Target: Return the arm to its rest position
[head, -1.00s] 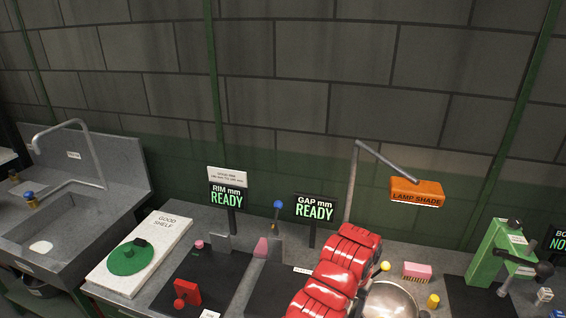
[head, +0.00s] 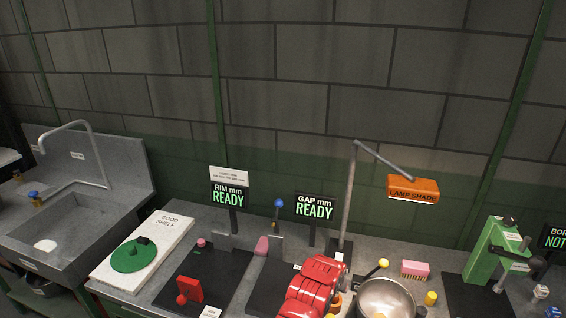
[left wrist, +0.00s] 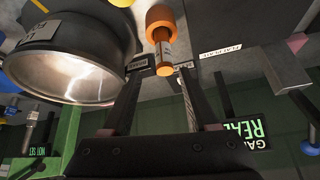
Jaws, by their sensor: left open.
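My red arm (head: 318,285) rises from the bottom edge in the head view, left of a steel pan (head: 388,298). Its gripper is hidden in that view. In the left wrist view my left gripper (left wrist: 162,75) is open, with its two dark fingers apart. An orange-handled tool (left wrist: 162,20) shows beyond the fingertips, its narrow end between them in the picture; I cannot tell whether it touches them. The steel pan also shows in the left wrist view (left wrist: 70,75), beside the fingers. My right gripper is not in view.
A lamp (head: 412,188) on a bent pole stands behind the arm. Two READY displays (head: 229,196) (head: 314,207) stand left of it. A green press (head: 492,252) stands right, a white board (head: 160,228) and a sink (head: 60,225) left. Space above the bench is mostly clear.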

